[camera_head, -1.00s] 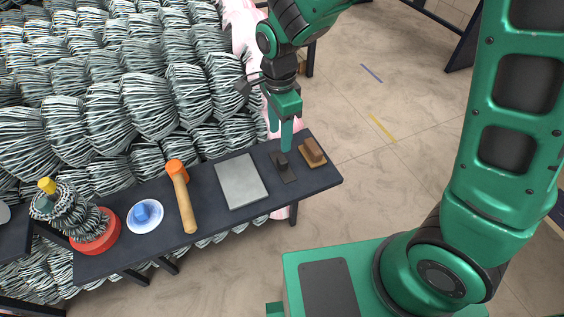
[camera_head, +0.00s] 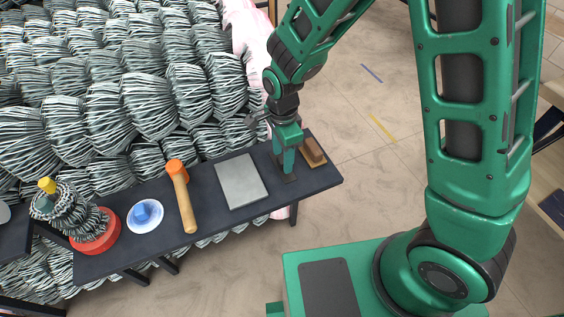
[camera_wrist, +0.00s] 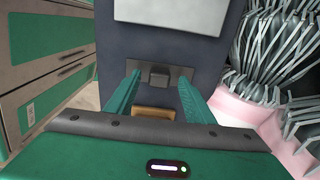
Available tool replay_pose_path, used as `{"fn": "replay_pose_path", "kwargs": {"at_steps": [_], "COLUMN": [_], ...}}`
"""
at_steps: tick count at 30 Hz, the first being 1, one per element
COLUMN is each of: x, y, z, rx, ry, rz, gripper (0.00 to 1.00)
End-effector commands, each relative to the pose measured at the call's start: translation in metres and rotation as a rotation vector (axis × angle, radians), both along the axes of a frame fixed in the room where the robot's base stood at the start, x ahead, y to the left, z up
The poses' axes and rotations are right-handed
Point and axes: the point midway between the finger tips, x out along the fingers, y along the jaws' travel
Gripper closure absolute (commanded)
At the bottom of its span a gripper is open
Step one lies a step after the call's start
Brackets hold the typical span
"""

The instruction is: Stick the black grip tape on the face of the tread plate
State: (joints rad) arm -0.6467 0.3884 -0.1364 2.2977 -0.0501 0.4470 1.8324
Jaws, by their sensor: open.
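The tread plate (camera_head: 241,182) is a flat light grey plate lying on the dark bench; its edge also shows at the top of the wrist view (camera_wrist: 168,14). The black grip tape (camera_head: 290,179) is a dark flat strip to its right, with a raised dark block on it (camera_wrist: 159,75). My gripper (camera_head: 284,171) is over the strip, fingers pointing down. In the wrist view its green fingers (camera_wrist: 159,80) are apart, one on each side of the block. Whether they touch it I cannot tell. The gripper partly hides the strip in the head view.
A brown block on a wooden base (camera_head: 313,152) sits close to the right of my gripper. An orange-headed mallet (camera_head: 183,200), a white dish with a blue item (camera_head: 145,215) and a red-based stack (camera_head: 95,232) lie left. Bundled mesh rolls (camera_head: 150,105) stand behind the bench.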

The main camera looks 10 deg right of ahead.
Motion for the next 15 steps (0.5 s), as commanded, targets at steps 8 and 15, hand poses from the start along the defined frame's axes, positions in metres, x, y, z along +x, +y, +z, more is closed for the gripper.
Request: {"fn": "replay_pose_path", "kwargs": {"at_steps": [8,15], "x": [0.0,0.0001], "y": [0.0,0.0], "z": [0.0003,0.0004], "rx": [0.0,0.0], "ry": [0.0,0.0], "rz": [0.0,0.0], "gripper": [0.95,0.95]}}
